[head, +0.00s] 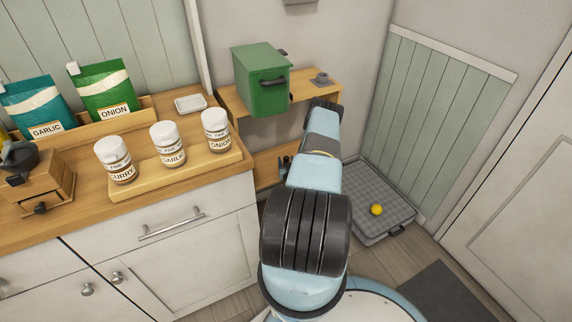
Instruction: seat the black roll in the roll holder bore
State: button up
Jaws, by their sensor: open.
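No black roll can be made out for certain in the head view. A grey square fitting with a raised round collar (320,79) sits on the upper wooden shelf, right of the green box, and looks like the roll holder; its bore is too small to see into. My arm reaches from the bottom centre up toward this shelf, and its black far joint lies just below the shelf's front edge. My gripper is hidden behind the arm. A small dark shape (285,163) shows left of the arm by the lower shelf; I cannot tell what it is.
A green box (260,79) stands on the upper shelf (300,94), left of the fitting. A lower shelf (266,168) is partly hidden by my arm. A grey floor tray (384,190) holds a yellow ball (377,210).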

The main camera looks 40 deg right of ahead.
jog(key=shift+c, duration=0.4)
jog(key=c, duration=0.9)
